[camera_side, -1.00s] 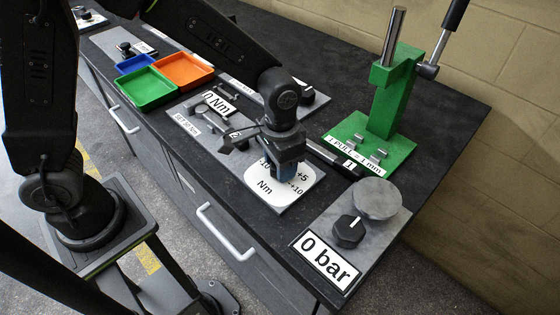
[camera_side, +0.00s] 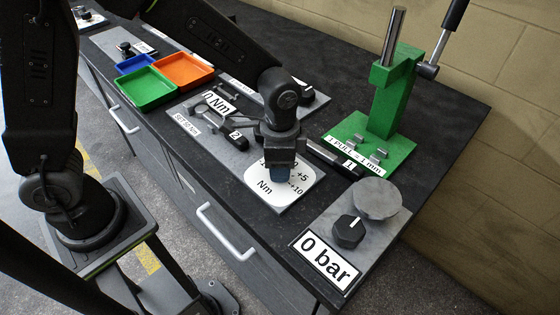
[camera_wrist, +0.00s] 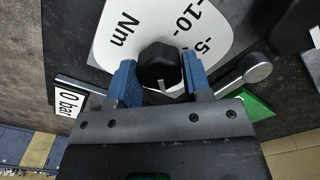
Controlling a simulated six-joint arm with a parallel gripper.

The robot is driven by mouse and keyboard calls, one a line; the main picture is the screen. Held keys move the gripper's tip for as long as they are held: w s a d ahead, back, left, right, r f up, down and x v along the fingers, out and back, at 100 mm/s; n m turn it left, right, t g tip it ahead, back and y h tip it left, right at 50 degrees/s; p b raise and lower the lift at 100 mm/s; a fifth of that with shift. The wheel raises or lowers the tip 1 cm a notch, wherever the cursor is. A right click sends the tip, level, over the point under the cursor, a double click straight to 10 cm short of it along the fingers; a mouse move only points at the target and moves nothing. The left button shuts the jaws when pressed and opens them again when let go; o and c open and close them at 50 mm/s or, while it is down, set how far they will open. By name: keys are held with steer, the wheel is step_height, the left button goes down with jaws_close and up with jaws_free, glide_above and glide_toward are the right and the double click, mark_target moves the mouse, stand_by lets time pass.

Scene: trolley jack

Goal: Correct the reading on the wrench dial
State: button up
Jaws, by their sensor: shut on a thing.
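The wrench dial is a white plate marked Nm (camera_side: 264,187) on the bench; +5 and +10 show at its right in the side view. In the wrist view the dial (camera_wrist: 112,32) shows -5 and -10, and a black knob (camera_wrist: 158,62) with a white pointer line stands on it. My gripper (camera_wrist: 160,78) has its blue fingers on both sides of the knob, shut on it. In the side view my gripper (camera_side: 281,172) points down over the dial and hides the knob and part of the scale.
A green press (camera_side: 392,100) stands behind at right. A 0 bar label (camera_side: 325,260) and a black knob (camera_side: 348,231) sit on a grey plate in front. Wrenches (camera_side: 217,124) lie at left, a dark bar tagged 1 (camera_side: 330,156) close at right. Coloured trays (camera_side: 150,90) stand farther left.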

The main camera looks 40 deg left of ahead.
steer(key=o, duration=0.9)
step_height(320, 180, up, 14)
steer(key=shift+f, duration=0.1)
stand_by(0.3)
